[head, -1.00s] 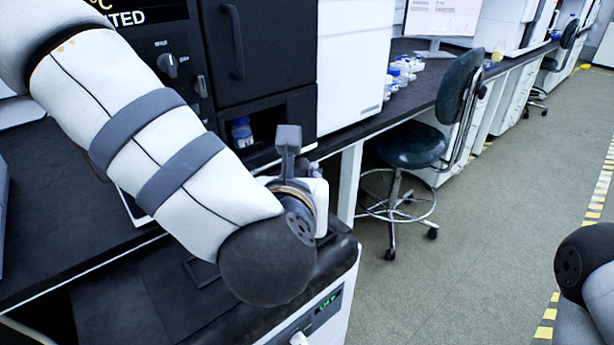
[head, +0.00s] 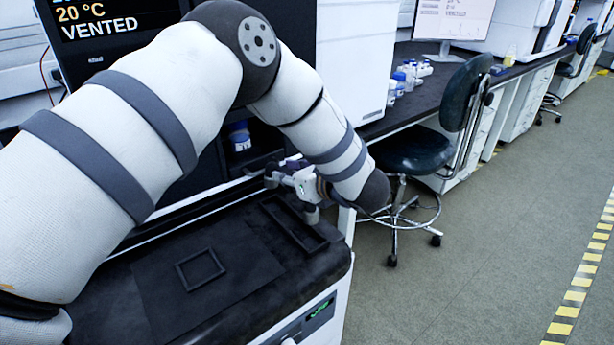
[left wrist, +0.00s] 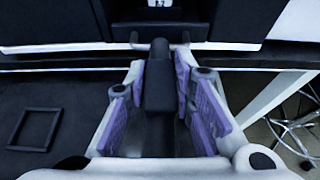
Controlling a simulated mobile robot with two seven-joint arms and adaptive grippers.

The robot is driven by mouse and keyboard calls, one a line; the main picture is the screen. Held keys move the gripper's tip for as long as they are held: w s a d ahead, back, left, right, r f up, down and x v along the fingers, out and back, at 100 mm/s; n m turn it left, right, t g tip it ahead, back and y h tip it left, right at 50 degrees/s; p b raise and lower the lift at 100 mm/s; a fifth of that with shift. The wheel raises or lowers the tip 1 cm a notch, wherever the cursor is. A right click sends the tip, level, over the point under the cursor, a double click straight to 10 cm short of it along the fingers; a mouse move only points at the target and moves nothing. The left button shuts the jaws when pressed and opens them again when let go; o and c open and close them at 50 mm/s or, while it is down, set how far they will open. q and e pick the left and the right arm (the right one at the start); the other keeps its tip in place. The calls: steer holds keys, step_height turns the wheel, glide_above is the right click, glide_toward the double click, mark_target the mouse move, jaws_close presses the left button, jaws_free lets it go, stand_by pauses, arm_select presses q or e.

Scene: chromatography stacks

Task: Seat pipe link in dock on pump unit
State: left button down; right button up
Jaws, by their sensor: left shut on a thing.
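My left gripper (head: 300,182) hangs over the back right of the pump unit (head: 150,290), a low black-topped unit with a green readout on its front. In the head view the link is mostly hidden. A square raised frame (head: 182,274) and a longer rectangular frame (head: 318,240) lie on the unit's top; I cannot tell which is the dock. My right gripper is out of view.
A dark instrument with a "VENTED" screen (head: 110,20) stands behind the unit, with a blue-capped bottle (head: 240,138) in its recess. A bench (head: 430,95) runs along the right. A swivel chair (head: 425,150) stands right of the unit. The floor further right is clear.

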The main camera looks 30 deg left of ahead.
arm_select(q)
steer(key=shift+f+b, duration=1)
steer(key=shift+f, duration=2.3)
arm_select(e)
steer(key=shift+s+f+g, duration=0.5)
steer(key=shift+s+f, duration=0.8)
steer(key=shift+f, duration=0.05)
arm_select(q)
steer(key=shift+f, duration=0.35)
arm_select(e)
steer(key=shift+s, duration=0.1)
arm_select(q)
steer(key=c, duration=1.3)
jaws_free()
steer(key=shift+d, duration=0.1)
steer(key=v, duration=1.2)
